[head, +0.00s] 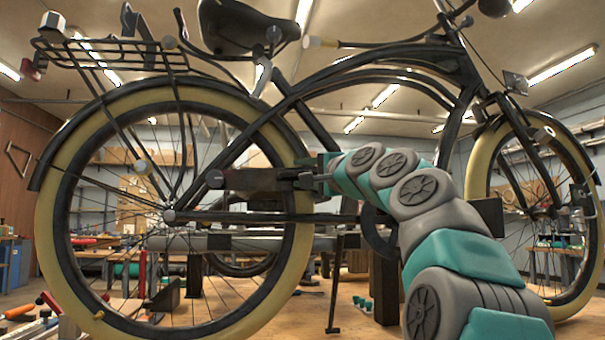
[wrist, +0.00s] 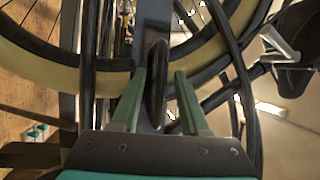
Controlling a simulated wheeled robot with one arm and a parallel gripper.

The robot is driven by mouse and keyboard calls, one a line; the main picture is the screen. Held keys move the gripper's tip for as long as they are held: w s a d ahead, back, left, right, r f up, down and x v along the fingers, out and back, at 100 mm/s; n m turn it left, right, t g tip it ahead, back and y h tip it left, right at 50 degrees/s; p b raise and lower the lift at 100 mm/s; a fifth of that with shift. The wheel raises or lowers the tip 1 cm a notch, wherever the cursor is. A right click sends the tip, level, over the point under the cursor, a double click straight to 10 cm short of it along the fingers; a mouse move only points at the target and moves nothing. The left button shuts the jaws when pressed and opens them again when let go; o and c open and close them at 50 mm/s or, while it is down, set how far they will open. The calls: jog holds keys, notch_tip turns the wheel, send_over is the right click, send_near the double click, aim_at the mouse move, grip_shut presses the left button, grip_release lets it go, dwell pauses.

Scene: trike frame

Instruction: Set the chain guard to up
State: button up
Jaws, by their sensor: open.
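A dark flat bar (head: 252,179), which looks like the chain guard, lies about level in front of the rear wheel in the head view. Its blunt end faces my gripper (head: 298,178). In the wrist view a dark tapered piece (wrist: 156,85), likely the same guard, runs down between the two green fingers of my gripper (wrist: 162,75). The fingers are open on either side of it, with a gap at least on the right. I cannot tell whether the left finger touches it. The guard's far side is hidden.
The rear wheel (head: 66,230) with its cream tyre stands behind the guard. A long horizontal bar (head: 255,217) runs below it, and sloping frame tubes (head: 240,140) pass above.

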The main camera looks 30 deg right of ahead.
grip_shut()
dwell(0.4)
dwell(1.1)
